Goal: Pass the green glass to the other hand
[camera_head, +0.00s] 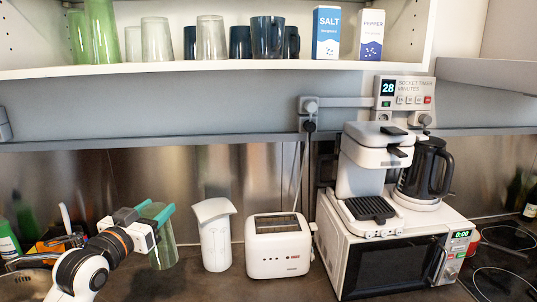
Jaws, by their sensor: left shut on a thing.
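The green glass (162,248) is a see-through, pale green tumbler above the counter at the lower left. My left gripper (157,211) has its teal fingers shut on the glass near its top. The glass hangs below the fingers, roughly upright with a slight tilt. I cannot tell whether its base touches the counter. Part of its upper side is hidden behind the gripper. My right gripper is not in view.
The shelf (200,68) above holds glasses, cups and cartons. Dark counter (190,285) is free in front.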

